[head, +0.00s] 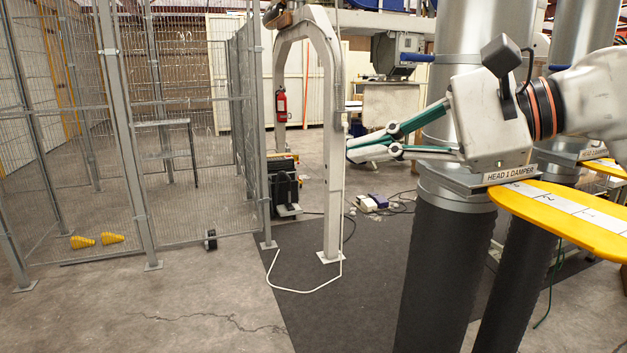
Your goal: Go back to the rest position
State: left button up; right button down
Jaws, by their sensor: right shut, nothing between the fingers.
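My right gripper (350,150) comes in from the right edge of the head view. It points left, with its green and grey fingers closed and nothing between them. It is in front of the large grey pipe (466,35) in this view and overlaps the edge of the white arch frame (333,200). My left gripper is not in view.
A yellow-edged plate (565,215) lies below my right arm. Dark cylinders (440,270) stand beneath the pipes. A wire mesh cage (200,210) stands at left. A white hose (300,291) lies on the floor. Concrete floor (150,310) is clear in front.

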jog(key=s+a+f+m+g+y, duration=0.2)
jog(key=a+f+m+g+y, duration=0.2)
jog(key=a+f+g+y, duration=0.15)
jog(key=w+d+f+n+t+h, duration=0.2)
jog(key=w+d+f+n+t, duration=0.3)
jog(key=f+n, duration=0.55)
jog(key=w+d+f+n+t+h, duration=0.1)
jog(key=d+f+n+t+h, duration=0.2)
jog(key=f+n+t, duration=0.75)
jog(key=w+d+f+n+t+h, duration=0.25)
jog(key=f+n, duration=0.45)
jog(key=n, duration=0.7)
jog(key=s+d+f+m+g+h, duration=0.1)
jog(key=s+d+f+m+h, duration=0.15)
jog(key=f, duration=0.45)
jog(key=s+d+f+m+g+h, duration=0.1)
jog(key=s+d+f+m+h, duration=0.1)
jog(key=f+m, duration=0.35)
jog(key=s+d+f+m+g+h, duration=0.1)
jog(key=s+d+f+m+h, duration=0.1)
jog(key=f, duration=0.7)
jog(key=s+d+f+m+g+h, duration=0.1)
jog(key=s+f+m+g, duration=0.3)
jog(key=s+f, duration=0.9)
jog(key=shift+d+f+m+g, duration=0.25)
jog(key=shift+d+m+g, duration=0.1)
jog(key=shift+m+g, duration=0.1)
jog(key=shift+h, duration=0.25)
